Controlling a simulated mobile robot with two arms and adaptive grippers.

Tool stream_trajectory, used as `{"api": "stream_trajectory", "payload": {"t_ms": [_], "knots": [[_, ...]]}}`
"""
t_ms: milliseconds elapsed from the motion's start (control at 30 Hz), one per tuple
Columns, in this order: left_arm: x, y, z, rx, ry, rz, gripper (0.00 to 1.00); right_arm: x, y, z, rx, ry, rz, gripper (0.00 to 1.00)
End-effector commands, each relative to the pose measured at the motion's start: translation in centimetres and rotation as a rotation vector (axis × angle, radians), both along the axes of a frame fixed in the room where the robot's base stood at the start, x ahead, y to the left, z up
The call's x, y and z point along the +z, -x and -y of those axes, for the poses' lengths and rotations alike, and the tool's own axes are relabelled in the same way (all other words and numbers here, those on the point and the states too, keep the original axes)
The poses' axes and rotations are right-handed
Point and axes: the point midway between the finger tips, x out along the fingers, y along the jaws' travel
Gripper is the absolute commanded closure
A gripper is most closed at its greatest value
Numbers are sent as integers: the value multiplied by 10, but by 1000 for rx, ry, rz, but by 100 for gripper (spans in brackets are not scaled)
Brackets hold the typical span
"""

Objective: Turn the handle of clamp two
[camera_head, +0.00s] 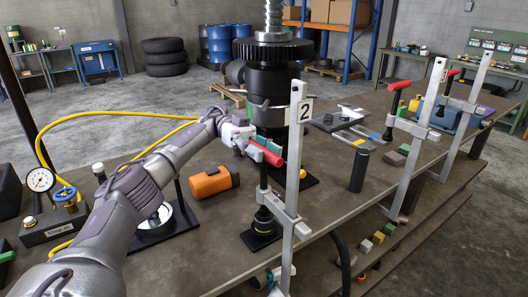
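Clamp two (294,150) is a grey bar clamp with a white plate marked "2", standing at the table's front edge. Its red handle (266,153) lies roughly level on top of a dark spindle, just left of the bar. The spindle runs down to a round black foot on a dark plate. My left gripper (262,146) has come in from the left and is right at the red handle. A teal finger pad shows directly behind the handle. The other finger is hard to make out, so whether the grip is closed is unclear.
A tall black gear assembly (272,95) stands just behind the clamp. A dark cylinder (359,170) stands to the right. Two more red-handled clamps (430,95) (470,110) hold the table's right part. A gauge (40,180) sits far left.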

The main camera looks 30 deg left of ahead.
Motion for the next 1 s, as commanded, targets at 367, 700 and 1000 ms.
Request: {"api": "stream_trajectory", "payload": {"t_ms": [367,700,1000], "knots": [[3,0,0,-1,-3,-1,52,0,-1,5,1,6,0,60],[63,0,0,-2,-2,3,52,0,0,2,1,3,1,60],[97,0,0,0,-2,-2,52,0,0,2,1,2,0,60]]}}
